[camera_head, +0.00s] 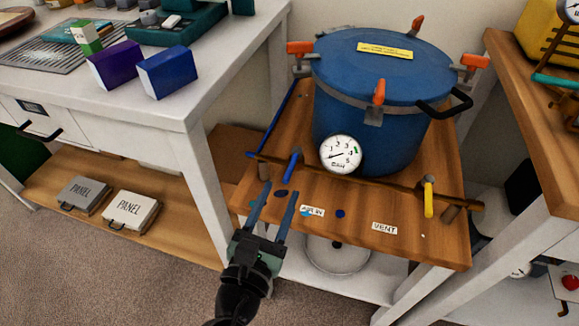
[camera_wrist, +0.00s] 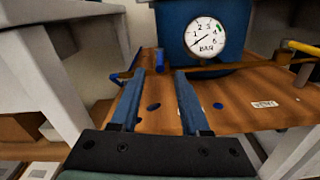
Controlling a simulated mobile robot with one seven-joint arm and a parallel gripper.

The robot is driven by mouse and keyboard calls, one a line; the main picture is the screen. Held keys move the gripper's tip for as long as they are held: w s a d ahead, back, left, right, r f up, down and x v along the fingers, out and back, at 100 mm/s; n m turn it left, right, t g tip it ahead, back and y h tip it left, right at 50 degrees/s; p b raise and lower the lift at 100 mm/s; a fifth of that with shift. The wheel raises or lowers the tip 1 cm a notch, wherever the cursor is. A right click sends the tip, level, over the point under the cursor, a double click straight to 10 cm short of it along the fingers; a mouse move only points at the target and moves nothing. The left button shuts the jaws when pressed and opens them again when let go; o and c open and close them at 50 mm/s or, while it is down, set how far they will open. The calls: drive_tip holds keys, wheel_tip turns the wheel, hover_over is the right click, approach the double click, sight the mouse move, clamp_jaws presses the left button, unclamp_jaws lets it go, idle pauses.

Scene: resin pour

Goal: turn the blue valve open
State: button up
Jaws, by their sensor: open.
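The blue valve (camera_head: 292,165) is a short blue lever on the brown pipe at the front of the wooden stand, left of the gauge. Its lever looks roughly crosswise to the pipe. It also shows in the wrist view (camera_wrist: 160,61), beyond the fingertips and between them as seen from the wrist. My gripper (camera_head: 280,191) is open and empty, with its blue fingers pointing toward the valve from the front. The fingers appear short of the lever, and I see no contact. The fingers show in the wrist view too (camera_wrist: 159,72).
A blue pressure pot (camera_head: 365,95) with orange-knobbed clamps stands behind the pipe. A round gauge (camera_head: 341,154) is right of the blue valve. A yellow valve (camera_head: 428,198) sits farther right, above a VENT label (camera_head: 384,228). A white workbench (camera_head: 187,118) is at left.

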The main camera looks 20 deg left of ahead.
sight(295, 156)
drive_tip(key=w, duration=0.7)
drive_tip(key=shift+s, duration=0.1)
drive_tip(key=shift+c, duration=0.3)
clamp_jaws()
drive_tip(key=shift+b, duration=0.3)
idle(0.7)
